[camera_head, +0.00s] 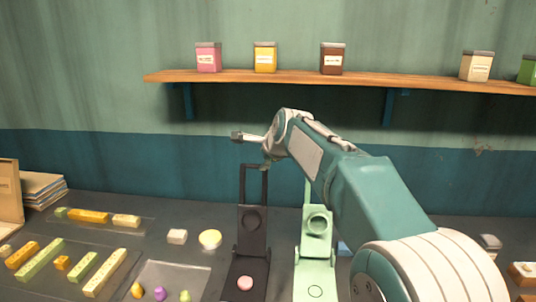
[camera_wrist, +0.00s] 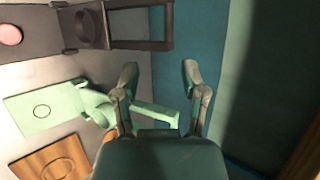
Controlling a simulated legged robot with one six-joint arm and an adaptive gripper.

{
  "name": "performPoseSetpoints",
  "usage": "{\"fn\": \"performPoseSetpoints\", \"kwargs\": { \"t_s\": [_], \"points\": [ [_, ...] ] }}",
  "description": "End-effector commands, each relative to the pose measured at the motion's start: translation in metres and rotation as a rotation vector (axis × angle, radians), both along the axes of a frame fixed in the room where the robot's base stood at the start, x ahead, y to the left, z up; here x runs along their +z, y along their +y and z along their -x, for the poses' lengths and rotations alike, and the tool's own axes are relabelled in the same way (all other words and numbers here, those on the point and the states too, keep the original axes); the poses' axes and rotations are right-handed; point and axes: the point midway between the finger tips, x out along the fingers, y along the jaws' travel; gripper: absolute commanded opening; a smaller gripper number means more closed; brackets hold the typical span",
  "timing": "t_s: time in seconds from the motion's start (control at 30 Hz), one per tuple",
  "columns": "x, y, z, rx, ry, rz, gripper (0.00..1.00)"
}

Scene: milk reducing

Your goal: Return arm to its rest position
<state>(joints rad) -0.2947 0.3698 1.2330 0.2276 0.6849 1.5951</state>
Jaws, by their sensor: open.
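My arm (camera_head: 375,200) is raised over the counter and reaches to the left and away, toward the wall. My gripper (camera_head: 250,142) is at its end, above the dark hinged press (camera_head: 252,220).
A pale green hinged press (camera_head: 316,235) stands beside the dark one, which bears a pink disc (camera_head: 245,284). A wooden shelf (camera_head: 330,78) with several jars runs along the wall behind. Trays with coloured bars (camera_head: 40,258) lie at left.

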Motion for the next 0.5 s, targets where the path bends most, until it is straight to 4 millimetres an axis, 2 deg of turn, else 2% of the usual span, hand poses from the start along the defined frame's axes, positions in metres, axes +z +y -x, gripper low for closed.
{"fn": "performPoseSetpoints", "kwargs": {
  "t_s": [0.07,0.23,0.5],
  "points": [
    [0.006,-0.014,0.014,0.025,-0.014,0.05,0.55],
    [0.012,-0.061,0.068,0.145,-0.046,0.25,0.55],
    [-0.003,-0.126,0.167,0.38,-0.068,0.574,0.55]
  ]
}}
